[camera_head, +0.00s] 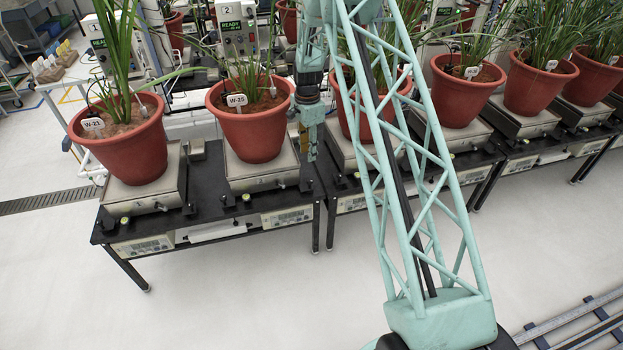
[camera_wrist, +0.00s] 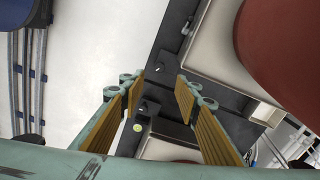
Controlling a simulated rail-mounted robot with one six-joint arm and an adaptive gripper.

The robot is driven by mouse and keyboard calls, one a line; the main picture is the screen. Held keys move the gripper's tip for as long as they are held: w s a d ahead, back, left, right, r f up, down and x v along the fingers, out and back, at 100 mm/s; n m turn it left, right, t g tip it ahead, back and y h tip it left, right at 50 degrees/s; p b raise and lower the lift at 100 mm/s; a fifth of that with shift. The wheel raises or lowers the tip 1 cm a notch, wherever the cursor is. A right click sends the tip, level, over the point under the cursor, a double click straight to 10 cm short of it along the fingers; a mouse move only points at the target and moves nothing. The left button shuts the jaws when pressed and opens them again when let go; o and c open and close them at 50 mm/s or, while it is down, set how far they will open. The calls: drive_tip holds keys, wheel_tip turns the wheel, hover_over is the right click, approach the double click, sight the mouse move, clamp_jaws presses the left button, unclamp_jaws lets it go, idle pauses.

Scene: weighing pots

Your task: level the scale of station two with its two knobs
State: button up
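Station two, under the sign "2" (camera_head: 228,11), has a pale metal scale (camera_head: 262,171) carrying a red pot (camera_head: 255,130) labelled W-25. A small dark left knob (camera_head: 229,200) and right knob (camera_head: 305,186) stand at its front corners. A greenish bubble level (camera_head: 246,197) sits near the left one; its bubble is too small to read. My gripper (camera_head: 308,150) points down by the scale's right side. In the wrist view, my gripper (camera_wrist: 158,85) is open and empty, its ribbed tan pads apart. Another dark knob (camera_wrist: 147,105) and a yellow-green level (camera_wrist: 138,127) show below, seemingly station three's.
Station one's pot (camera_head: 118,150), labelled W-21, stands left. More potted scales line the black tables to the right. Leaves (camera_head: 248,65) hang above the pot. The pale floor (camera_head: 220,290) in front is clear. Floor rails (camera_head: 580,325) lie at lower right.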

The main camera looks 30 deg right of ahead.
sight(310, 181)
drive_tip(key=shift+w+d+f, duration=0.1)
drive_tip(key=shift+d+f, duration=0.15)
drive_tip(key=shift+f, duration=0.35)
drive_tip(key=shift+d+f, duration=0.2)
drive_tip(key=shift+f, duration=0.35)
drive_tip(key=shift+f, duration=0.1)
drive_tip(key=shift+f+b, duration=1.15)
drive_tip(key=shift+f, duration=5.65)
drive_tip(key=shift+c, duration=0.7)
drive_tip(key=c, duration=0.7)
